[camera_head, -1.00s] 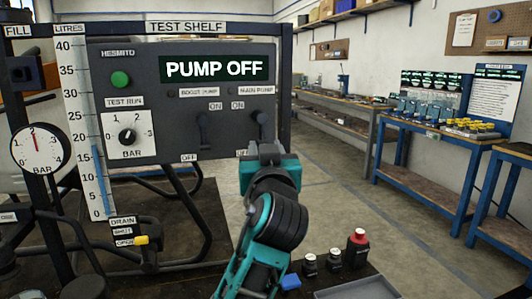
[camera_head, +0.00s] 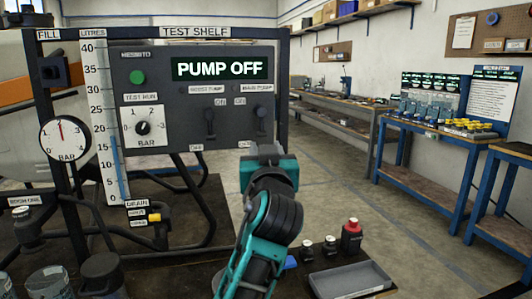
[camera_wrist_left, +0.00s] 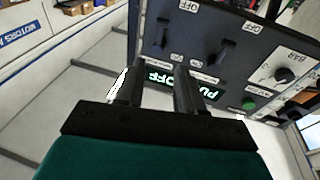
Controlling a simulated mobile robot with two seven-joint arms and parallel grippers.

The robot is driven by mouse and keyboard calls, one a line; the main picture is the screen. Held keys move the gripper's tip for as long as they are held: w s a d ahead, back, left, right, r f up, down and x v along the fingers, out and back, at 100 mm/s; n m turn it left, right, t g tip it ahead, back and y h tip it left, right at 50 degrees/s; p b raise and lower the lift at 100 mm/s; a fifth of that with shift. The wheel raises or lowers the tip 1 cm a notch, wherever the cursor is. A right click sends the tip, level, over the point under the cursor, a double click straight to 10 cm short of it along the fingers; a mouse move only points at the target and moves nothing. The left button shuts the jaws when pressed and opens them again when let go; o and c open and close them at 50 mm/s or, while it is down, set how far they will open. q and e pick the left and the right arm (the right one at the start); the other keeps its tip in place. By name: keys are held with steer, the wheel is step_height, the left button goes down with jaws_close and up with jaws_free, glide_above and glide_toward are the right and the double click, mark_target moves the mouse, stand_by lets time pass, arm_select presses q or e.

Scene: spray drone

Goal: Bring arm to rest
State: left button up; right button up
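My left arm rises from the bottom centre of the head view, teal and black. Its gripper (camera_head: 262,152) is in front of the lower right corner of the grey pump panel (camera_head: 160,115), seen from behind, fingertips hidden. In the left wrist view the gripper (camera_wrist_left: 157,78) has two dark fingers apart with nothing between them. The panel appears upside down there, beyond the fingers. The panel display (camera_head: 222,68) reads PUMP OFF. Two pump levers (camera_head: 210,122) stand between ON and OFF labels; their exact positions are unclear. My right gripper is not in view.
A pressure gauge (camera_head: 66,138), a drain valve with a yellow handle (camera_head: 154,217) and black pipes stand at left. A grey tray (camera_head: 350,280) and a red-capped bottle (camera_head: 351,236) are at lower right. Blue workbenches (camera_head: 430,125) stand beyond open floor.

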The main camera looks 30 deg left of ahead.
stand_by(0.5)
arm_select(q)
steer(key=s+d+f+m+h+p, duration=0.1)
steer(key=d+f+m+h+p, duration=0.3)
steer(key=f, duration=0.6)
steer(key=s+d+f+m+h+p, duration=0.1)
steer(key=d+f+m+h, duration=0.35)
steer(key=f, duration=0.55)
steer(key=s+d+f+m+g+h+p, duration=0.1)
steer(key=s+d+f+g+h+p, duration=0.1)
steer(key=s+f, duration=0.6)
steer(key=s+d+f+g+h+p, duration=0.2)
steer(key=s+d+f+g+h, duration=0.1)
steer(key=s+f, duration=0.5)
steer(key=s, duration=0.3)
steer(key=shift+d+f+m+h, duration=0.25)
steer(key=shift+m+h, duration=0.1)
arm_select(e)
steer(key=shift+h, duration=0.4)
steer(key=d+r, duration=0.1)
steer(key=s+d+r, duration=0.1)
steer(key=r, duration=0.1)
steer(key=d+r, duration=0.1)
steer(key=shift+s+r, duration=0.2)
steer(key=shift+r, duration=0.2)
arm_select(q)
steer(key=shift+s+a, duration=0.1)
steer(key=shift+s, duration=0.05)
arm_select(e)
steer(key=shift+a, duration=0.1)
